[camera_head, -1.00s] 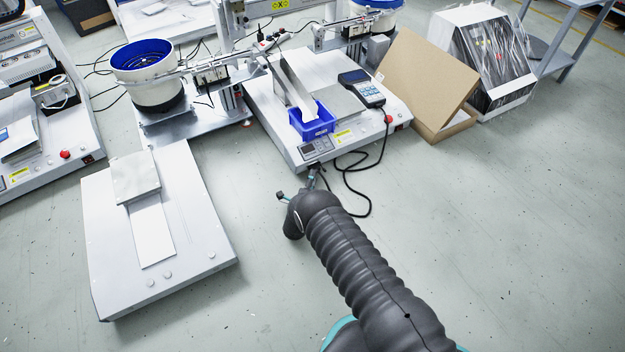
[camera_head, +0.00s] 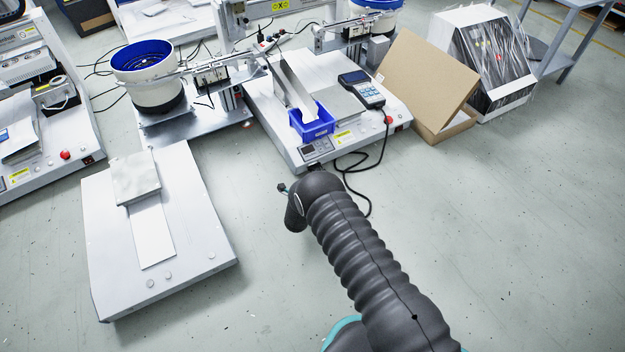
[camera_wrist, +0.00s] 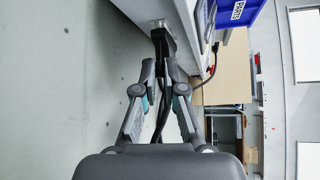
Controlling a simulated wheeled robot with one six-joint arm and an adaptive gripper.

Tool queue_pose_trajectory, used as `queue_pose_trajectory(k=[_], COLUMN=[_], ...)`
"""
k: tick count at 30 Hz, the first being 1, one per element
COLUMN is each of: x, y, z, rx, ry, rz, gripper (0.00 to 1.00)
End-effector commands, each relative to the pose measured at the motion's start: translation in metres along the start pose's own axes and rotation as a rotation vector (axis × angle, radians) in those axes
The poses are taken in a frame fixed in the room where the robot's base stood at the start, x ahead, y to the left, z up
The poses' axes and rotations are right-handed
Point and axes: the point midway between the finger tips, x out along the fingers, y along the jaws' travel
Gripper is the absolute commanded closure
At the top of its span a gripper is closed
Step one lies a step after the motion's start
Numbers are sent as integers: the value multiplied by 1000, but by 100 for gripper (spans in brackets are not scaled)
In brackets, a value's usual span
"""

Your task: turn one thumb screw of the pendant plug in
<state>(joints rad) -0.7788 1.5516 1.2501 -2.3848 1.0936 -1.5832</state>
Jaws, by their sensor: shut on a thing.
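In the wrist view the dark pendant plug (camera_wrist: 163,36) sits at a small metal socket (camera_wrist: 157,23) on the side of the white machine base. A black cable (camera_wrist: 163,103) runs back from the plug between my fingers. My gripper (camera_wrist: 160,64) is shut on the plug, with one fingertip at each side of its rear. The thumb screws are too small and shadowed to make out. In the head view my wrist hides the plug and fingertips, at the front edge of the gantry machine base (camera_head: 290,150).
On the machine base are a blue bin (camera_head: 312,124) and a handheld pendant (camera_head: 361,88). Its black cable (camera_head: 370,172) loops down beside my wrist. A cardboard box (camera_head: 425,80) stands to the right. The right-hand floor is clear.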

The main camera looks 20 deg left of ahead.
Motion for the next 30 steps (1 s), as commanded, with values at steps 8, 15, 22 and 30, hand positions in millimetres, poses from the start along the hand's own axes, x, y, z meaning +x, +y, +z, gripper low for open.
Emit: queue_pose_trajectory(k=[8,15,22,30], x=[0,0,0,-5], y=[-1,-2,-2,-2], z=[1,1,0,1], rx=[82,81,80,79], ry=[0,-1,0,0], rz=[81,80,79,80], gripper=[100,88,65,65])
